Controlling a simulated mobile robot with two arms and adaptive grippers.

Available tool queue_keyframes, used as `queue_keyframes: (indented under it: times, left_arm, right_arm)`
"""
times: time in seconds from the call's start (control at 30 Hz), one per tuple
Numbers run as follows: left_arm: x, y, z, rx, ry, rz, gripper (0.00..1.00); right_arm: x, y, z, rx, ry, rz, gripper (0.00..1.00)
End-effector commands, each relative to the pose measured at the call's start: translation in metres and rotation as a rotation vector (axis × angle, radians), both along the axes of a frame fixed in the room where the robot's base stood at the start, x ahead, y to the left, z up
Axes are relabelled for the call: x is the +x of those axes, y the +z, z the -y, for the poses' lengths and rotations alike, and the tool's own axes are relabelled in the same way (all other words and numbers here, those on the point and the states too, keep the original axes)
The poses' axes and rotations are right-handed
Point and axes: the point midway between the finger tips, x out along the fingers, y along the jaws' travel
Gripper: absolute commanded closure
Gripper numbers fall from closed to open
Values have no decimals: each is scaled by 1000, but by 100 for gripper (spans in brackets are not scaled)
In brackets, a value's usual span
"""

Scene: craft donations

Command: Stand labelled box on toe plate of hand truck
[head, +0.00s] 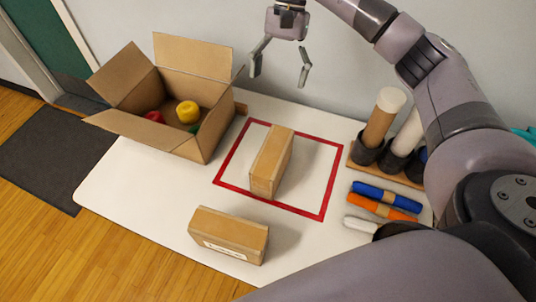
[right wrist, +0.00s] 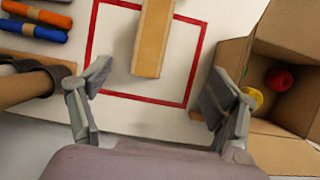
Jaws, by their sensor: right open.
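A brown cardboard box with a white label on its front side (head: 228,236) lies near the front edge of the white table (head: 150,185). A second brown box (head: 271,160) sits inside a red square outline (head: 232,157); no label shows on it. It also shows in the right wrist view (right wrist: 152,40). My right gripper (head: 279,73) is open and empty, above the table's back edge. In the right wrist view its fingers (right wrist: 155,95) are spread wide, with the second box ahead between them. I see no hand truck or toe plate. My left gripper is not in view.
An open carton (head: 207,137) with a yellow roll (head: 188,112) and red and green items stands at the back left. At the right are a holder with upright tubes (head: 380,118) and blue (head: 388,195) and orange (head: 385,207) rolls. The table's left front is clear.

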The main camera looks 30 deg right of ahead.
Motion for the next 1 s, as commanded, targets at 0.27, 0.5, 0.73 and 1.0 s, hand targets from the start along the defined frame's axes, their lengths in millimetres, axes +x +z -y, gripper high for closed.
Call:
queue_keyframes:
  times: [0.27,0.5,0.73,1.0]
  left_arm:
    - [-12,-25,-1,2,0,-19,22]
    - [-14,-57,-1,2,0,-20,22]
    - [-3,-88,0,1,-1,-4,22]
    - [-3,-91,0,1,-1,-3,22]
  right_arm:
    - [0,-23,0,0,0,0,18]
    - [0,-56,0,0,0,0,18]
    - [-1,-87,0,0,0,0,18]
    - [-6,-109,-4,-1,0,-4,18]
